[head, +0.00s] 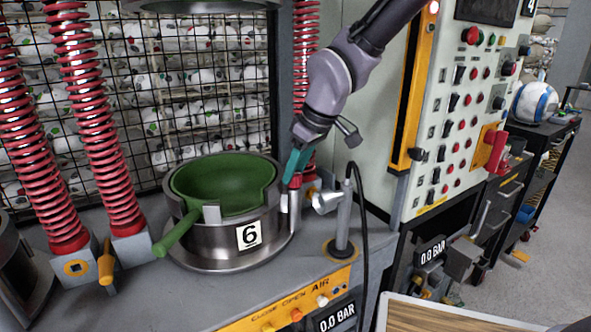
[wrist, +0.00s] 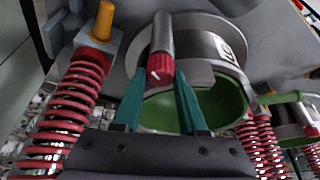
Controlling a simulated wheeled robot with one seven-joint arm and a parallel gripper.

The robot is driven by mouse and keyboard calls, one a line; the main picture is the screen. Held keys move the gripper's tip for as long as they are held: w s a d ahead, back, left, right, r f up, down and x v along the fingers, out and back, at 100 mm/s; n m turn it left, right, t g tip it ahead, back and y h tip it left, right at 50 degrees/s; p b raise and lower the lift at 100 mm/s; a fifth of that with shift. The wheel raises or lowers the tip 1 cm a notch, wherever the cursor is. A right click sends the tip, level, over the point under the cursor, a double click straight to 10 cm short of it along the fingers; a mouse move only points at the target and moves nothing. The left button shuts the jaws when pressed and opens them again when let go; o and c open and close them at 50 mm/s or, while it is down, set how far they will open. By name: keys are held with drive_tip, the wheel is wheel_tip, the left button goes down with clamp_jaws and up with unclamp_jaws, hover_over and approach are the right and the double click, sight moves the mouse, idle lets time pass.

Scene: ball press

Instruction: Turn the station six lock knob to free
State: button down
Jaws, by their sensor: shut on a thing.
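Station six is a round metal pot (head: 232,238) with a green bowl-like lining (head: 225,185) and a black 6 on a white label (head: 249,235). Its lock knob, a ribbed red cap (wrist: 160,68) on a grey metal cylinder, shows in the wrist view between the teal fingertips. My gripper (wrist: 160,72) is shut on this red knob, with one finger on each side. In the head view my gripper (head: 294,178) reaches down at the pot's right side, and the knob is mostly hidden there. Any free or locked marking cannot be made out.
A metal post (head: 343,222) with a silver nozzle and a black cable stands close right of the pot. A green handle (head: 177,233) sticks out front left. Red springs (head: 88,110) stand at left. A control panel (head: 465,120) rises at right.

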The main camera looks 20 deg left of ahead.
drive_tip(key=shift+w+n+g, duration=0.1)
drive_tip(key=shift+n+g, duration=0.3)
drive_tip(key=shift+n, duration=0.6)
drive_tip(key=shift+n+g, duration=0.7)
drive_tip(key=shift+n, duration=1.1)
drive_tip(key=shift+c, duration=2.2)
unclamp_jaws()
drive_tip(key=v, duration=1.1)
